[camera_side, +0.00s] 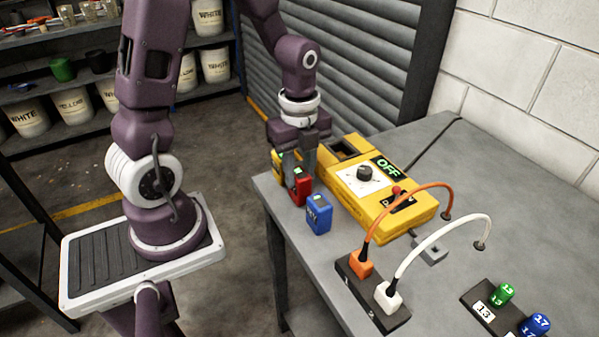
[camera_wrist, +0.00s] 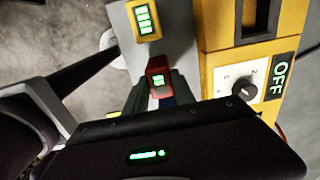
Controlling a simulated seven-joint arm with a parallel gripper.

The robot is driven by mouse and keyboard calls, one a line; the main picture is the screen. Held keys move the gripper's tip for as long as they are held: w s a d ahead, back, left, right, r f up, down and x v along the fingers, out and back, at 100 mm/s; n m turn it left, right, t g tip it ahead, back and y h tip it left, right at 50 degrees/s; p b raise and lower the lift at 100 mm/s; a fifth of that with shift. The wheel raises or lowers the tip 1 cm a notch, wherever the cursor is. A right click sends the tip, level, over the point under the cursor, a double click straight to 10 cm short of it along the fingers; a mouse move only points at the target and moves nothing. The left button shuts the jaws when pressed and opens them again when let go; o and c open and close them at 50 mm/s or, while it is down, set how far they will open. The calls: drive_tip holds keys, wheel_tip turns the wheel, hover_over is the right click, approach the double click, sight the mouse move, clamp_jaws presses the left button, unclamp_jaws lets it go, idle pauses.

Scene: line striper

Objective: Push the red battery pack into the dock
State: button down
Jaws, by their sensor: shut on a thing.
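The red battery pack (camera_side: 301,191) stands on the grey table near its left edge, between a yellow pack (camera_side: 277,162) and a blue pack (camera_side: 319,214). My gripper (camera_side: 303,172) reaches down and is shut on the red pack. In the wrist view the red pack (camera_wrist: 158,80) shows its green display between my fingers (camera_wrist: 157,92). The dock appears to be the dark slot (camera_side: 347,150) at the far end of the yellow box. It also shows in the wrist view as a dark slot (camera_wrist: 257,15), to the right of the red pack and empty.
The yellow box (camera_side: 415,212) has a dial (camera_side: 366,173), an OFF display (camera_side: 388,167) and a red-tipped switch (camera_side: 397,191). Orange (camera_side: 361,263) and white (camera_side: 389,296) plugs with arching cables stand in front. Green (camera_side: 503,293) and blue (camera_side: 535,324) cylinders sit at the lower right.

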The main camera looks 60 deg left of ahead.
drive_tip(key=shift+r, duration=0.35)
drive_tip(key=shift+r, duration=1.8)
drive_tip(key=shift+w, duration=0.15)
drive_tip(key=w+a+r, duration=0.3)
drive_tip(key=w, duration=0.4)
drive_tip(key=w+a+r, duration=0.3)
drive_tip(key=w+r, duration=0.1)
drive_tip(key=w, duration=0.4)
drive_tip(key=shift+s+f, duration=0.15)
drive_tip(key=shift+f, duration=2.8)
drive_tip(key=shift+f, duration=2)
drive_tip(key=c, duration=1)
unclamp_jaws()
drive_tip(key=shift+o, duration=0.2)
